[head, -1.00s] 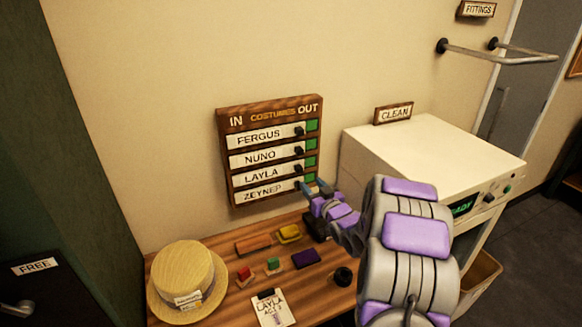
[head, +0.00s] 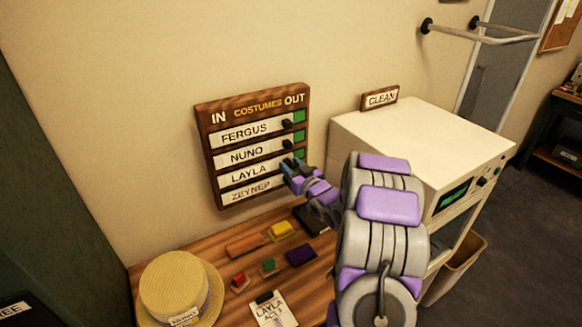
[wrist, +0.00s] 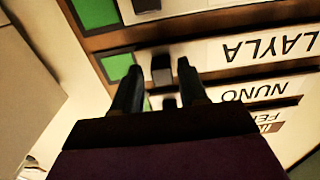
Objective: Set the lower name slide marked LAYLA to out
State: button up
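The wooden costumes board (head: 207,160) on the wall has IN at left and OUT at right, with name slides in stacked rows. The white LAYLA slide (head: 249,174) is third from the top, above ZEYNEP. In the wrist view, turned upside down, the LAYLA slide (wrist: 270,48) has a dark knob (wrist: 162,73) at its OUT-side end, with a green patch (wrist: 117,66) beyond it. My gripper (head: 291,163) is at the right part of the board. In the wrist view my gripper (wrist: 160,66) is open, its fingertips either side of the LAYLA knob, with gaps visible.
The NUNO slide (head: 246,155) and ZEYNEP slide (head: 250,190) lie close above and below. A wooden table (head: 205,247) below bears a straw hat (head: 172,280), small coloured blocks and a clipboard (head: 272,311). A white machine (head: 420,130) stands right of the board.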

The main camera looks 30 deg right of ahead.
jog(key=shift+a, duration=0.1)
grip_shut()
dwell(0.3)
jog(key=d+p, duration=0.1)
jog(key=d, duration=0.2)
jog(key=d+p, duration=0.2)
jog(key=d, duration=0.1)
jog(key=shift+s+r, duration=0.15)
jog(key=shift+r, duration=0.05)
jog(key=shift+a, duration=0.2)
